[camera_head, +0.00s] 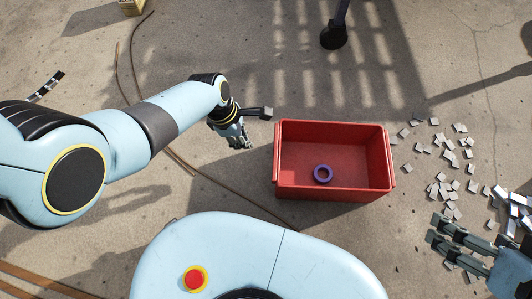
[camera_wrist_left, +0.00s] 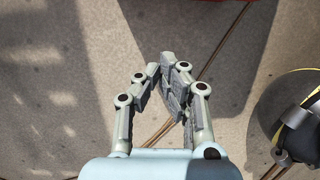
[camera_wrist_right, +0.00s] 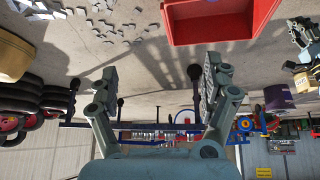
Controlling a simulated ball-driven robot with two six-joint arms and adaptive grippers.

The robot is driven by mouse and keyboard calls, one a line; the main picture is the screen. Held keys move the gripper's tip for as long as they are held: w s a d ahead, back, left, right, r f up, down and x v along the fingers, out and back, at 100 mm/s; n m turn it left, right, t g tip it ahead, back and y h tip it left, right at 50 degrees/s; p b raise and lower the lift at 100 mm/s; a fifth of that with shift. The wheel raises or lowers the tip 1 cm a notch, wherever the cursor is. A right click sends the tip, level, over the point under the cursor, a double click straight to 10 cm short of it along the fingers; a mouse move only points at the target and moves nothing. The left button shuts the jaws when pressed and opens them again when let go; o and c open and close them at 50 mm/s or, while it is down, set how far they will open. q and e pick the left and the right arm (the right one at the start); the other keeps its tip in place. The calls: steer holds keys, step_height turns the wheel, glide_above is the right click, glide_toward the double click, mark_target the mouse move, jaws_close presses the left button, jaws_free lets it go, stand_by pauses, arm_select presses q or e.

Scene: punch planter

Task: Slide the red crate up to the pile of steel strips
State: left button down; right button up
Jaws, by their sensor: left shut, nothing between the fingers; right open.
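My right gripper (camera_head: 437,228) is open at the lower right, over the near edge of the strips. The crate also shows at the top of the right wrist view (camera_wrist_right: 220,28).
Long brown rods (camera_head: 180,160) lie on the floor left of the crate. A dark post foot (camera_head: 334,36) stands behind the crate. A yellowish box (camera_head: 131,6) is at the far left back. In the right wrist view, stacked tyres (camera_wrist_right: 20,100) are at the left.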

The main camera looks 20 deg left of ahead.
arm_select(q)
steer(key=b+x, duration=0.4)
steer(key=x, duration=0.2)
steer(key=shift+s+f, duration=0.1)
steer(key=shift+s, duration=0.05)
arm_select(e)
step_height(320, 180, down, 4)
steer(key=s+t, duration=0.1)
steer(key=t, duration=0.4)
arm_select(q)
steer(key=shift+b+x, duration=1.15)
steer(key=d, duration=0.1)
steer(key=w+d+b, duration=0.1)
steer(key=d, duration=0.1)
steer(key=shift+d, duration=0.3)
steer(key=shift+w+d+b, duration=0.15)
steer(key=shift+b, duration=0.15)
arm_select(e)
steer(key=w+a+r+n+t+y, duration=0.1)
steer(key=w+r+t, duration=0.4)
steer(key=r, duration=0.6)
steer(key=w+a+r+n+t+y, duration=0.2)
steer(key=w+r+t, duration=0.4)
steer(key=r, duration=0.5)
steer(key=shift+r+t+y, duration=0.3)
steer(key=shift+y, duration=0.1)
